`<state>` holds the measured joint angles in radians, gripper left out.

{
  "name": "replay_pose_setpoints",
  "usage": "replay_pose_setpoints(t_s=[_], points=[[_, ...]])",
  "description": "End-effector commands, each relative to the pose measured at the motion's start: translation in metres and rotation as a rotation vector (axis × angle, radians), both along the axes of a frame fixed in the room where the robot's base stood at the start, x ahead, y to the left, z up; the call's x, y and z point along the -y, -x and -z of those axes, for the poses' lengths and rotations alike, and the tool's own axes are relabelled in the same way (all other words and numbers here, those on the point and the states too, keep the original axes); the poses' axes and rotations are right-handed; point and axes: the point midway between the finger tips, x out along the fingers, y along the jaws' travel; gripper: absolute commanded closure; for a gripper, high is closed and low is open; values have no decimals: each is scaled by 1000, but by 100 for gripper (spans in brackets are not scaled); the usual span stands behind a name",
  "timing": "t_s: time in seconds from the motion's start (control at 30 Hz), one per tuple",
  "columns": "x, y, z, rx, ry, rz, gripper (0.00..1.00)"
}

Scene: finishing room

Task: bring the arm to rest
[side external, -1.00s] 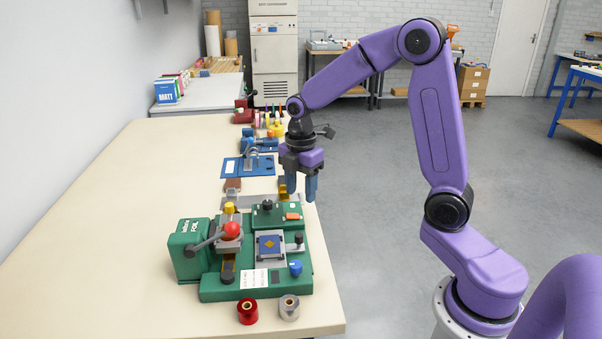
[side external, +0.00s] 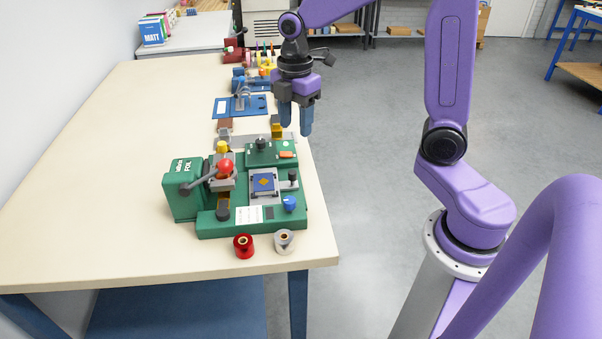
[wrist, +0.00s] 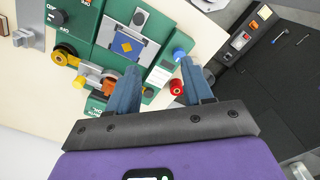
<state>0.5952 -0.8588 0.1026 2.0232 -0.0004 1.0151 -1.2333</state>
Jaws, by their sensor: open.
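My gripper (side external: 295,130) is open and empty, pointing down above the right edge of the bench, behind the green foil press. Its two blue fingers (wrist: 160,68) stand apart in the wrist view with nothing between them. The green foil press (side external: 186,205) stands on the bench, with a red-knobbed lever (side external: 224,167). A dark blue piece with a gold diamond (side external: 263,184) lies on the press's grey plate; it also shows in the wrist view (wrist: 127,46). My gripper appears clear of the press; its exact height is hard to judge.
A red roll (side external: 243,246) and a grey roll (side external: 284,241) stand at the bench's front. A blue clamp board (side external: 229,107) and other tools line the bench behind. The bench's left side (side external: 100,170) is clear. Open floor (side external: 370,190) lies to the right.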

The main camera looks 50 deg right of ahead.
Motion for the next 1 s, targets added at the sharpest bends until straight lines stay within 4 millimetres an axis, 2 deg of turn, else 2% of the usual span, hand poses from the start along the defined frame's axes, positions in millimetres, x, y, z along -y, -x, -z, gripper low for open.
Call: replay_pose_setpoints(t_s=[0.1,0.2,0.4,0.7,0.83,1.0], points=[[-23,31,-1,5,-3,45,49],[-37,58,0,8,-5,91,49],[-55,115,3,11,-12,183,49],[-58,197,12,10,-25,318,49],[-54,220,15,8,-28,362,49],[-51,234,18,6,-30,394,49]])
